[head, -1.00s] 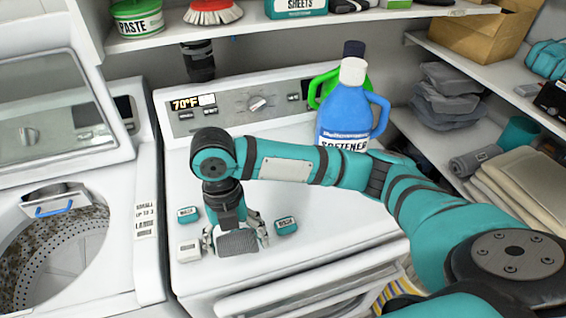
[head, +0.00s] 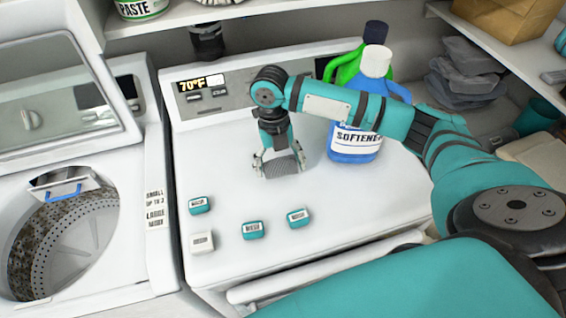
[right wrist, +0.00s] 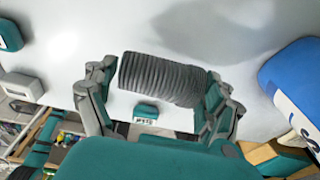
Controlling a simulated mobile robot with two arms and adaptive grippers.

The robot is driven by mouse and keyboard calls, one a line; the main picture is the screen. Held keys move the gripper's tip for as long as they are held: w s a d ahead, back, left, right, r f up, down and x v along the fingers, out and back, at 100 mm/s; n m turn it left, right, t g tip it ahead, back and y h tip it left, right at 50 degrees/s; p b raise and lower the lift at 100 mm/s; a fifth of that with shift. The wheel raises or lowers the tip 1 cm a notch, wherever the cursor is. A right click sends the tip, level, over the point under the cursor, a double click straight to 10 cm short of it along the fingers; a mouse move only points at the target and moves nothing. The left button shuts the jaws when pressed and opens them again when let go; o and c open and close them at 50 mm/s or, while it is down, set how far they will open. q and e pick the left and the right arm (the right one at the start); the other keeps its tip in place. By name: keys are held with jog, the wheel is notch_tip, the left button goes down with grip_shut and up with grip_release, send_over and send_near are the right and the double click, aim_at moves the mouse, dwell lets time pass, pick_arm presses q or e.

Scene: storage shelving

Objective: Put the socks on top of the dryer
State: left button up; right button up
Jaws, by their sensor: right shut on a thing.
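The socks (head: 281,167) are a grey ribbed roll, at the middle of the white dryer top (head: 350,205). My right gripper (head: 279,164) points down with its fingers on both ends of the roll, shut on it. In the right wrist view the socks (right wrist: 160,78) lie crosswise between the fingers, over the white surface. I cannot tell whether they touch the dryer top or hang just above it. My left gripper is not in view.
A blue softener bottle (head: 358,135) stands close right of the gripper, with a green bottle (head: 346,66) behind it. Several small boxes, one of them white (head: 202,242), sit on the dryer's front left. An open washer (head: 70,235) is at left. A shelf hangs above.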

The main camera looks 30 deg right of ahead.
aim_at(283, 168)
jog(key=shift+w+d, duration=0.3)
jog(key=shift+d, duration=0.35)
notch_tip(283, 168, down, 3)
jog(key=shift+p, duration=0.9)
jog(key=shift+f, duration=0.45)
jog(key=o, duration=1)
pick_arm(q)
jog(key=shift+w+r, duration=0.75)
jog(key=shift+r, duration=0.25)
